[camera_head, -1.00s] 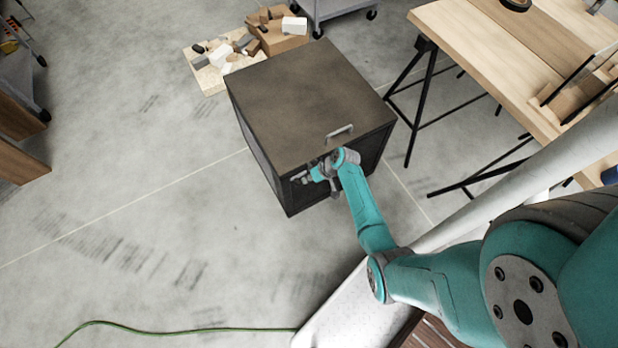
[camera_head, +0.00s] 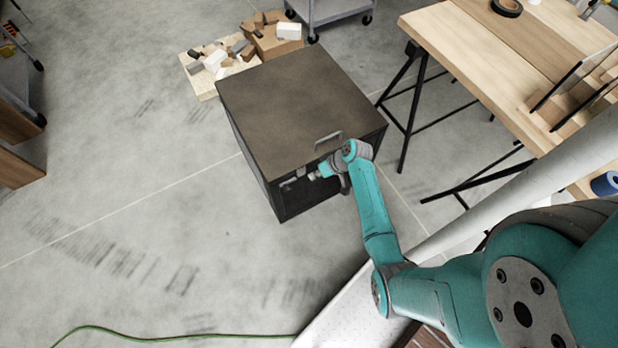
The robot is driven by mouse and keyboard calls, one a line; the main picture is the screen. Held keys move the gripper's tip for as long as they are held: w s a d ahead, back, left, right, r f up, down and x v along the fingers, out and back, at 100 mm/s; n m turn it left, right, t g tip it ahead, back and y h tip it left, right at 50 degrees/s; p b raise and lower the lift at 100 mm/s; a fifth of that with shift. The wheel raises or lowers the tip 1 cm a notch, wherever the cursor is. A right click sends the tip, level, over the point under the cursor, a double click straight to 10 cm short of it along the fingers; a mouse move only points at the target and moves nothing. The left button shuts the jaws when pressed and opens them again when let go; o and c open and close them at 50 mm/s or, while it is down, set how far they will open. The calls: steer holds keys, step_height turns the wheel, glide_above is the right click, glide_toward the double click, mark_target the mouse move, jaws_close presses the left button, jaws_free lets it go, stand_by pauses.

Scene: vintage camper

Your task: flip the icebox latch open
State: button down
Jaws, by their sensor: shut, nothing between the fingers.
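The icebox (camera_head: 290,110) is a dark box with a brown-grey top, standing on the floor at the middle of the view. A grey handle (camera_head: 328,138) sits near the front edge of its top. A small grey fitting, which looks like the latch (camera_head: 289,184), shows on the upper left of its front face. Whether it is flipped open is too small to tell. My gripper (camera_head: 313,176) is shut and empty, pointing left in front of that face, just right of the fitting. A small gap seems to lie between them. My wrist hides the right part of the front.
A wooden workbench (camera_head: 470,60) on black trestles stands to the right. A pallet (camera_head: 204,84) with wood offcuts and a grey cart (camera_head: 330,10) are behind the icebox. A green cable (camera_head: 170,337) lies at the front.

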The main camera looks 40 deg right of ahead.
steer(key=shift+v, duration=1.9)
steer(key=s+a+f+t+h, duration=0.1)
steer(key=s+a+f+h, duration=0.15)
steer(key=s+a, duration=0.6)
steer(key=s+a+r+t+h, duration=0.2)
steer(key=s+a+r, duration=0.45)
steer(key=s, duration=0.25)
steer(key=s+a+r+t, duration=0.1)
steer(key=s+r, duration=0.3)
steer(key=r, duration=0.5)
steer(key=s+a+r+n+t, duration=0.1)
steer(key=s+a+r+t, duration=0.1)
steer(key=r, duration=0.7)
steer(key=s+a+r+n+t, duration=0.1)
steer(key=s+a+r+t, duration=0.1)
steer(key=s+r, duration=0.4)
step_height(320, 180, up, 3)
steer(key=shift+s+a+r+t+y, duration=0.1)
steer(key=shift+s+a+t+y, duration=0.2)
steer(key=shift+t, duration=0.4)
steer(key=shift+w, duration=0.1)
